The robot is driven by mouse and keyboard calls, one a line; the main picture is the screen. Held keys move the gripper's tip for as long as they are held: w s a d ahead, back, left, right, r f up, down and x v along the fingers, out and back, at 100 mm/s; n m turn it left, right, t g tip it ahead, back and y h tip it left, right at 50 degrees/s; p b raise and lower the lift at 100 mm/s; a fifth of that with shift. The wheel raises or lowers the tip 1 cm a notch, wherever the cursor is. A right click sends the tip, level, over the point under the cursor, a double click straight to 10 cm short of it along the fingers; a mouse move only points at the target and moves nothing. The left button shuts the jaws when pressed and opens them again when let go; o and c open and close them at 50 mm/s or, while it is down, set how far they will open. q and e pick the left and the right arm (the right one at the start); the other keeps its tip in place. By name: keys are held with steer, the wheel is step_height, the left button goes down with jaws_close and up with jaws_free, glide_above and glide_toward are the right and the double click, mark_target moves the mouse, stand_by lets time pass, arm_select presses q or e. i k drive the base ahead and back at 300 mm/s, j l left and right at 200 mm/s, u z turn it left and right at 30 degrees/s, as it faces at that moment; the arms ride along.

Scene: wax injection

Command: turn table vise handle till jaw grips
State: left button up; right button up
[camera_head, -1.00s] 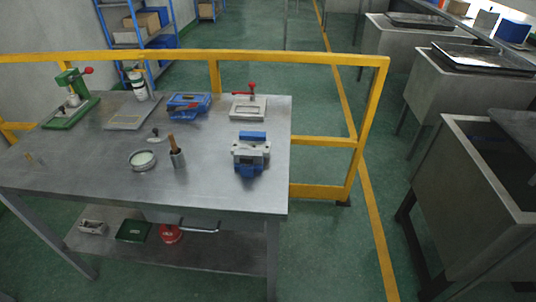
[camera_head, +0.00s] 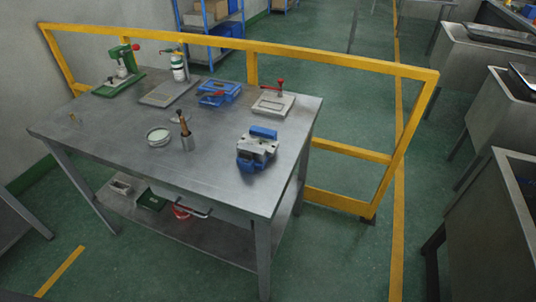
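The blue and grey table vise (camera_head: 257,149) stands on the metal workbench (camera_head: 215,185), near its right end. Its blue top part faces up and a blue lower part shows at the front. The vise handle is too small to make out clearly, and I cannot tell the jaw gap. Neither of my grippers is in view.
On the bench stand a green press (camera_head: 121,70), a blue toolbox (camera_head: 220,93), a plate with a red-knobbed clamp (camera_head: 275,101), a round dish (camera_head: 159,137) and a brush holder (camera_head: 186,138). A yellow railing (camera_head: 300,55) runs behind and right.

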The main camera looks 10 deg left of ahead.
mark_target(247, 155)
steer(key=l+u, duration=0.25)
steer(key=l, duration=1.85)
